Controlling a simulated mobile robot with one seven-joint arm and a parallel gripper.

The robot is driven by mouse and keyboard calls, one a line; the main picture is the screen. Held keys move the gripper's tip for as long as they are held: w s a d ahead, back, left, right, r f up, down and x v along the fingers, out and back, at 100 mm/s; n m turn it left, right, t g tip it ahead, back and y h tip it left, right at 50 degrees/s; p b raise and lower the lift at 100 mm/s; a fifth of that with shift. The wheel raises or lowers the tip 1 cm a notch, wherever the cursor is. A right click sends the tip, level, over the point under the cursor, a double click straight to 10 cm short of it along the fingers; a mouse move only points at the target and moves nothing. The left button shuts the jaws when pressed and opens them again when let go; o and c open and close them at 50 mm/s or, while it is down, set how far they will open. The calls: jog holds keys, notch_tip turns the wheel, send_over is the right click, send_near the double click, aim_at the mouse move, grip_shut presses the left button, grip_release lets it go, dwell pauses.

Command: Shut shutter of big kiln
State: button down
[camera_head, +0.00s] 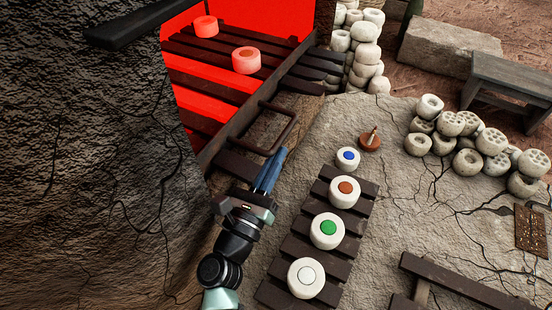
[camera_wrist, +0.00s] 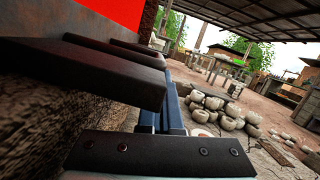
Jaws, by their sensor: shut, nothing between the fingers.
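The big kiln (camera_head: 90,150) has rough brown walls and fills the left of the head view. Its mouth glows red and stands uncovered, with two glowing pots (camera_head: 246,60) on dark slats inside. A dark metal loop handle (camera_head: 290,128) sticks out at the mouth's lower edge; I cannot tell if it belongs to the shutter. A dark bar (camera_head: 140,22) juts out at upper left. My gripper (camera_head: 272,165), with blue fingers, is shut and empty, just below the handle. In the wrist view, a dark metal slab (camera_wrist: 100,70) lies close beside the blue fingers (camera_wrist: 167,108).
A slatted wooden rack (camera_head: 330,250) with several white pots, marked with coloured discs, stands right of my arm. Stacked white pots (camera_head: 470,140), a small brown object (camera_head: 370,140) and a bench (camera_head: 510,80) lie further right. Cracked stone ground between them is partly free.

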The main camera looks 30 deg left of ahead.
notch_tip(320, 180, up, 26)
jog(key=p, duration=2)
jog(key=shift+r, duration=0.2)
jog(key=shift+w, duration=0.1)
